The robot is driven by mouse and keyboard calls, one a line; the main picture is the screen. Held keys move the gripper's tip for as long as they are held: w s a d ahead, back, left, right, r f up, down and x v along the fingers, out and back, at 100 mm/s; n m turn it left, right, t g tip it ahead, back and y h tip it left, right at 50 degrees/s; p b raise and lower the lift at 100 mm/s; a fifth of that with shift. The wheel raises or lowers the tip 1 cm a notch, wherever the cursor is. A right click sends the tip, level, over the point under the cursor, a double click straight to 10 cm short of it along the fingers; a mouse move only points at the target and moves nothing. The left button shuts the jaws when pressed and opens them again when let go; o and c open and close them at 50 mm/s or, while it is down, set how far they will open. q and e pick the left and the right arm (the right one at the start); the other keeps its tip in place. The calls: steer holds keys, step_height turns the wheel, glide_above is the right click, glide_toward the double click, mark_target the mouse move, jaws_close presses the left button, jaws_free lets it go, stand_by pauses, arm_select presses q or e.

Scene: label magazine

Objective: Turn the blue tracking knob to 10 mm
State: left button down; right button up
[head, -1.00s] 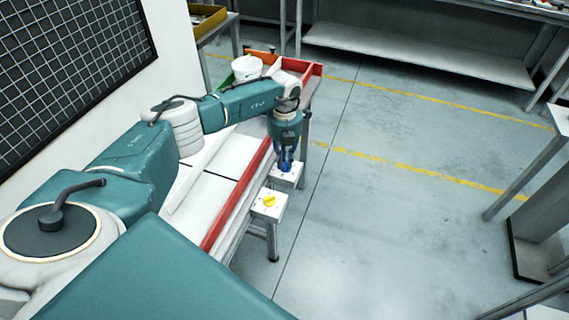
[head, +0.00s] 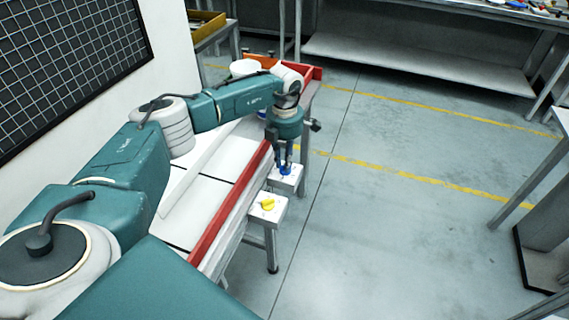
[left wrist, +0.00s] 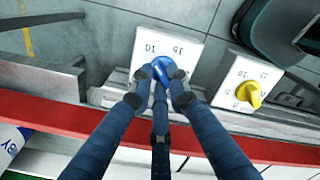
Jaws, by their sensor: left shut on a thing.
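The blue tracking knob (head: 285,170) sits on a white dial box (head: 291,182) at the red-edged table's side. My left gripper (head: 285,165) points down from above and is shut on the blue knob. In the left wrist view, its fingers (left wrist: 160,84) close around the blue knob (left wrist: 165,62). The dial plate (left wrist: 185,48) shows the printed numbers 5, 10 and 15; the fingers hide part of it, and I cannot tell which mark the knob points at. My right gripper is not in view.
A yellow knob (head: 268,204) on a second white box (head: 262,214) stands close beside, nearer to me. A red rail (head: 230,213) edges the white table.

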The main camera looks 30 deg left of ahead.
arm_select(q)
steer(key=shift+w+r+m, duration=0.1)
steer(key=shift+m, duration=0.3)
steer(key=c, duration=1.7)
jaws_free()
steer(key=shift+o, duration=0.2)
step_height(320, 180, up, 12)
